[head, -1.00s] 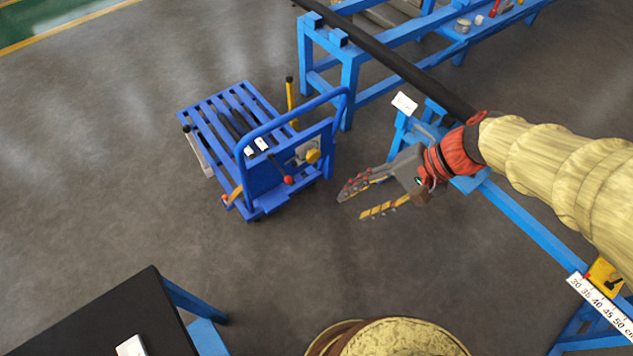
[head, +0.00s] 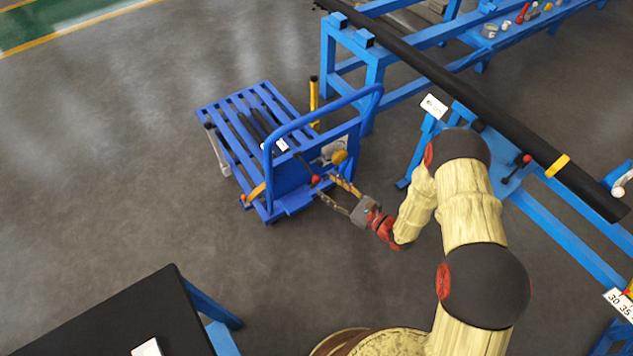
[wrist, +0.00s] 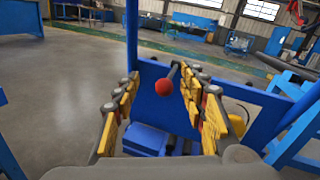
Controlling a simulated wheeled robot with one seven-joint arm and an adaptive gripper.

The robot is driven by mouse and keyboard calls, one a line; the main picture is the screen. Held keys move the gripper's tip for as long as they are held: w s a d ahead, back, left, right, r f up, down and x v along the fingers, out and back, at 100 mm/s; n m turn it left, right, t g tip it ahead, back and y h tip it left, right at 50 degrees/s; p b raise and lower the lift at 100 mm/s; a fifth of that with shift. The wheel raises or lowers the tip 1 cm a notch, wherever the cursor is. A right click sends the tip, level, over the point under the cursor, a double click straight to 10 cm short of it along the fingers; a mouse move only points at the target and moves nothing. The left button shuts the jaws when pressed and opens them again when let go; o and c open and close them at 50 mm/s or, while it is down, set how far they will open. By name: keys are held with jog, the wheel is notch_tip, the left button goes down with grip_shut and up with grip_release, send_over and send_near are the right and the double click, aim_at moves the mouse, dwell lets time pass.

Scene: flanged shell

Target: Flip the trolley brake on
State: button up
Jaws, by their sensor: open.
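The blue trolley (head: 285,180) stands on the floor left of centre in the head view, with its push handle side facing my arm. Its brake lever has a red ball knob (head: 315,180) on a thin dark rod at the end panel. In the wrist view the red knob (wrist: 164,87) sits in front of the blue panel (wrist: 180,105), in line with the gap between my fingers. My gripper (head: 336,190) is open, its fingers spread to both sides of the knob in the picture. In the wrist view the open gripper (wrist: 160,110) shows no visible contact with the knob.
A yellow round knob (head: 339,157) is on the trolley panel close to the gripper. A blue frame with a long black bar (head: 440,75) stands on the right. A black table (head: 130,320) is at the lower left. Grey floor is open left of the trolley.

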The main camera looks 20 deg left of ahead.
aim_at(317, 180)
jog(key=shift+m+t+h, duration=0.3)
jog(key=shift+m+t, duration=0.3)
jog(key=shift+w+a+f+b, duration=0.35)
jog(key=shift+w+a+f, duration=0.3)
jog(key=shift+a, duration=0.3)
jog(key=shift+w+a+f+b, duration=0.45)
jog(key=shift+w+a, duration=0.3)
jog(key=shift+a, duration=0.25)
jog(key=shift+w+a+f+b, duration=0.3)
jog(key=shift+w+a+f, duration=0.4)
jog(key=shift+a, duration=0.25)
jog(key=shift+r, duration=0.1)
jog(key=shift+c, duration=0.2)
grip_shut()
